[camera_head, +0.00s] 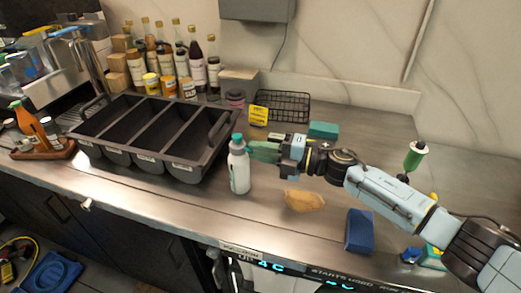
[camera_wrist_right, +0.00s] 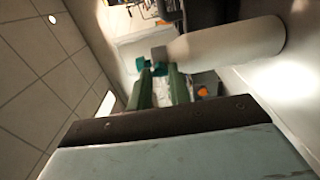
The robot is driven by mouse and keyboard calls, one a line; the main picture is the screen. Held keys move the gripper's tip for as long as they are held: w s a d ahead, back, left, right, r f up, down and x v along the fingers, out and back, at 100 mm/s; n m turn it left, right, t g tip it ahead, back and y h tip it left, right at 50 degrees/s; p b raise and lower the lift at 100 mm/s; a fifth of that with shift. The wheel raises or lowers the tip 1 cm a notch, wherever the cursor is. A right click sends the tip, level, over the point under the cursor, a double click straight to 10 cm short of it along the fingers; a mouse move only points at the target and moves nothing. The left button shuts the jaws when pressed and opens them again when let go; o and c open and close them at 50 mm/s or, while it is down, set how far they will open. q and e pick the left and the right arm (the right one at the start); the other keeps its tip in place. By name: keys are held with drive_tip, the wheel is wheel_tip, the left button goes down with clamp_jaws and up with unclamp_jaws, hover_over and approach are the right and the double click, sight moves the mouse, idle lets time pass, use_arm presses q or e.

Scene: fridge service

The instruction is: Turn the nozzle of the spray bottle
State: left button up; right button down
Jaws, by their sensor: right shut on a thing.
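The spray bottle (camera_head: 239,172) stands upright on the steel counter, just right of the grey divided bin. It has a white body and a green nozzle (camera_head: 237,138) on top. My right gripper (camera_head: 250,150) reaches in from the right, with its green fingers at the nozzle, and is shut on it. In the right wrist view the white bottle body (camera_wrist_right: 225,45) lies sideways across the picture, with the green nozzle (camera_wrist_right: 150,65) at the fingertips (camera_wrist_right: 158,78). The fingers partly hide the nozzle. My left gripper is not in view.
The grey divided bin (camera_head: 128,160) stands close left of the bottle. Bottles and jars (camera_head: 168,65) line the wall behind. A black wire basket (camera_head: 283,105), a tan cloth (camera_head: 304,200) and a blue block (camera_head: 359,231) lie on the counter. The front edge is near the bottle.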

drive_tip(key=c, duration=1.3)
unclamp_jaws()
drive_tip(key=b+v, duration=0.1)
drive_tip(key=v, duration=1.2)
drive_tip(key=shift+s+d, duration=0.1)
drive_tip(key=shift+d, duration=0.05)
